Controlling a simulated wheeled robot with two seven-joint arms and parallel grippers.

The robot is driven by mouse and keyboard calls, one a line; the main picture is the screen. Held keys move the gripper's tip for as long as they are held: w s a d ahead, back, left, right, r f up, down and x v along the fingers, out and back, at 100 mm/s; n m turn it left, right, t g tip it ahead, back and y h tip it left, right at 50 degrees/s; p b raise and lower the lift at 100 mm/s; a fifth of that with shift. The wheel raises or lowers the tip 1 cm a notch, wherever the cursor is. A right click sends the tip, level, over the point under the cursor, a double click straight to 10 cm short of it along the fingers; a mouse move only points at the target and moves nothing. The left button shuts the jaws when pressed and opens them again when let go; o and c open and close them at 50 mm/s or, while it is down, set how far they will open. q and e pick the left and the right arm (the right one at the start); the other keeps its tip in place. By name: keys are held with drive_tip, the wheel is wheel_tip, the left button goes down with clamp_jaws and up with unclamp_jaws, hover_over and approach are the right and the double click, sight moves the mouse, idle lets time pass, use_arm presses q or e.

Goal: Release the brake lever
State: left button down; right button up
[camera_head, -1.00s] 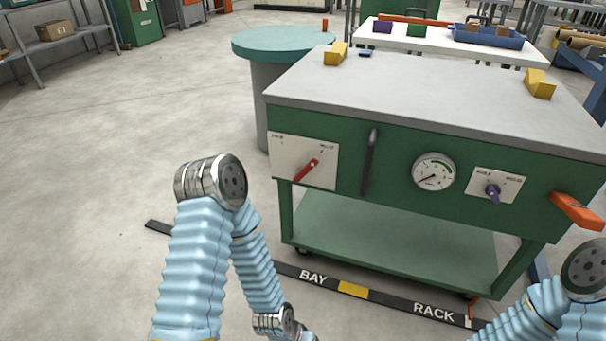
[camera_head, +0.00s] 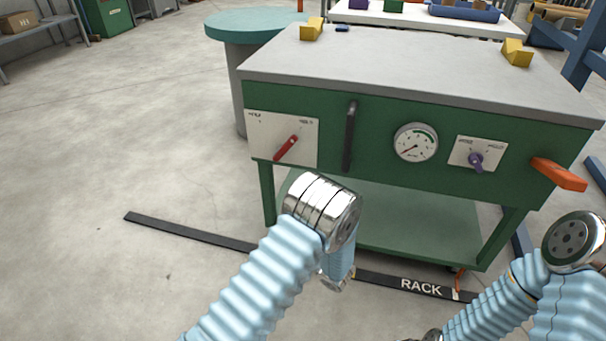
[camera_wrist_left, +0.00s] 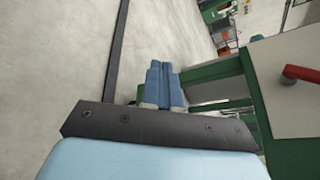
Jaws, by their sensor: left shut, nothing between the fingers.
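A red lever (camera_head: 286,148) sits on a white plate (camera_head: 303,130) at the left of the green cabinet's front, tilted with its upper end to the right. The small labels above it are too blurred to read. The red lever also shows at the right edge of the left wrist view (camera_wrist_left: 302,74). My left gripper (camera_wrist_left: 161,68) has its blue fingers shut and empty, apart from the lever and to its left in that view.
The green cabinet (camera_head: 375,170) has a grey top, a black vertical handle (camera_head: 349,135), a gauge (camera_head: 415,143), a purple knob (camera_head: 475,160) and an orange handle (camera_head: 558,174). A round teal table (camera_head: 250,25) stands behind left. A dark floor strip (camera_head: 185,230) crosses open floor at left.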

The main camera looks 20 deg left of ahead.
sight(285, 149)
use_arm(q)
drive_tip(key=w+d+r+m+t, duration=0.1)
drive_tip(key=w+d+r+t, duration=0.3)
drive_tip(key=d+r+t, duration=0.1)
drive_tip(key=w+d+r+m+t, duration=0.1)
drive_tip(key=w+d+r+t, duration=0.3)
drive_tip(key=r, duration=0.5)
drive_tip(key=d+t, duration=0.2)
drive_tip(key=d, duration=0.1)
drive_tip(key=shift+w+d+r+t+y+b, duration=0.15)
drive_tip(key=shift+w+r+t+y+b, duration=0.15)
drive_tip(key=s+a+r+p+x, duration=0.1)
drive_tip(key=s+x, duration=0.1)
drive_tip(key=x, duration=1.1)
drive_tip(key=shift+a+p, duration=0.3)
drive_tip(key=shift+a, duration=0.1)
